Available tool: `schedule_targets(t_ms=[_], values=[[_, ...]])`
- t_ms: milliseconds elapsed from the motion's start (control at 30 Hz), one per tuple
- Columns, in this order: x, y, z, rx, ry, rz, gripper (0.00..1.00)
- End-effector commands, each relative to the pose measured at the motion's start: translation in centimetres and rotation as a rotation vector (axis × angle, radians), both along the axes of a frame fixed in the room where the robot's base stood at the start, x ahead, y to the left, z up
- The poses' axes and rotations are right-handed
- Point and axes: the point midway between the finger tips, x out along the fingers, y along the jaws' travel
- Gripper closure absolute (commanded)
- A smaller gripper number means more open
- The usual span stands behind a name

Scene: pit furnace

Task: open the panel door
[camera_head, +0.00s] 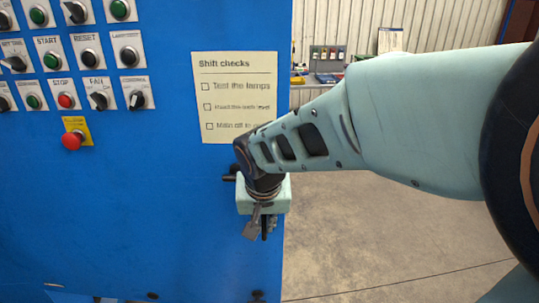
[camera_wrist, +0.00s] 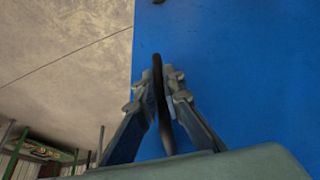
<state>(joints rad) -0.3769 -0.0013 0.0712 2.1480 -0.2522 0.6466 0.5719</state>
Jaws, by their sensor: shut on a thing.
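The blue panel door (camera_head: 150,210) fills the left of the head view and looks closed. It also fills the right of the wrist view (camera_wrist: 240,70). My gripper (camera_head: 262,228) is at the door's right edge, low on the panel. In the wrist view my gripper (camera_wrist: 162,80) has its two fingers closed on a black bar-like handle (camera_wrist: 157,70). In the head view my wrist and gripper hide most of the handle. A short dark piece (camera_head: 229,177) sticks out left of my wrist; I cannot tell whether it belongs to the handle.
Switches and buttons fill the panel's upper left, with a red emergency stop (camera_head: 72,140) below them. A "Shift checks" sheet (camera_head: 235,95) hangs above my wrist. Bare concrete floor (camera_head: 380,235) lies right of the panel. A bench with items (camera_head: 322,72) stands behind.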

Motion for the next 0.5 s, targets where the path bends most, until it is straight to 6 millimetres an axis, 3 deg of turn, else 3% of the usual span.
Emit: schedule_targets(t_ms=[200, 233, 367, 500], values=[[0.03, 0.06, 0.06, 0.001, -0.001, 0.0, 1.0], [0.03, 0.06, 0.06, 0.001, -0.001, 0.0, 0.89], [0.02, 0.05, 0.05, 0.001, -0.001, 0.0, 0.74], [0.0, 0.04, 0.04, 0.001, -0.001, 0.0, 0.74]])
